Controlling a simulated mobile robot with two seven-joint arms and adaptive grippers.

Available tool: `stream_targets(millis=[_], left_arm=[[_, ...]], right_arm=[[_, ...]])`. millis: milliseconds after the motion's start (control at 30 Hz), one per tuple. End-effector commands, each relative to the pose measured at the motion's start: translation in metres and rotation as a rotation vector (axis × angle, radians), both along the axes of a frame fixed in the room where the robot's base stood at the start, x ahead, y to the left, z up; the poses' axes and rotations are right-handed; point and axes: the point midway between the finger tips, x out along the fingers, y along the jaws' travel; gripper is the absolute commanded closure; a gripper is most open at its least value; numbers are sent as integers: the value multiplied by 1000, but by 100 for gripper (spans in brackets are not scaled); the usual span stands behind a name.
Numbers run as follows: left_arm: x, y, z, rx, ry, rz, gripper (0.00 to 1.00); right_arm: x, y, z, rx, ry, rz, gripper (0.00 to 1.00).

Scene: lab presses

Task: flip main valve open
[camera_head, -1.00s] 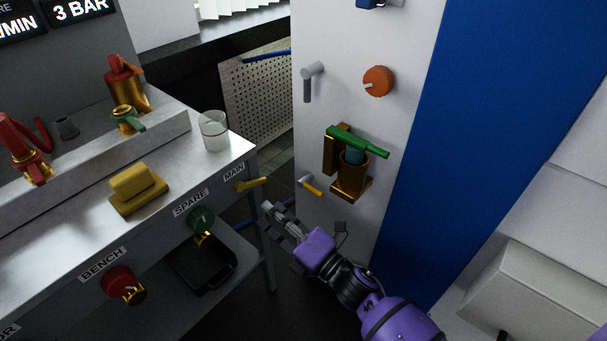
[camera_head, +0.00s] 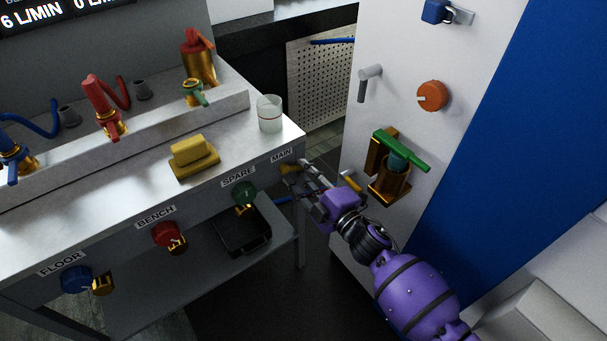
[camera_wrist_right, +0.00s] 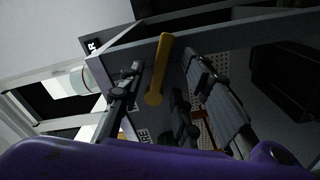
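The main valve's yellow lever (camera_head: 290,169) sits below the MAIN label (camera_head: 282,155) on the bench front, near its right corner. My right gripper (camera_head: 307,169) is at the lever, coming from the right. In the right wrist view, the yellow lever (camera_wrist_right: 160,68) shows between the two spread fingers of the right gripper (camera_wrist_right: 166,68). I see a gap on each side of it; contact is not visible. The fingers partly cover the lever in the head view. My left gripper is not in view.
A glass beaker (camera_head: 269,114) stands on the bench corner above the valve. The green SPARE valve (camera_head: 244,195) is to the left. A white panel with an orange knob (camera_head: 432,96) and a green-handled valve (camera_head: 401,150) stands close on the right.

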Motion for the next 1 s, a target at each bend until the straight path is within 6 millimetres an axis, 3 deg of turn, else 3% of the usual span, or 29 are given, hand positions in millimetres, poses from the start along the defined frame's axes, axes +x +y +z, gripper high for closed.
stream_targets(millis=[333,567,1000], left_arm=[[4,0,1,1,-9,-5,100],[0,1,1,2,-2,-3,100],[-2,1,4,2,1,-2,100]], right_arm=[[4,3,0,-1,-1,0,70],[4,3,1,0,-1,0,100],[6,1,9,-78,-63,-2,100]])
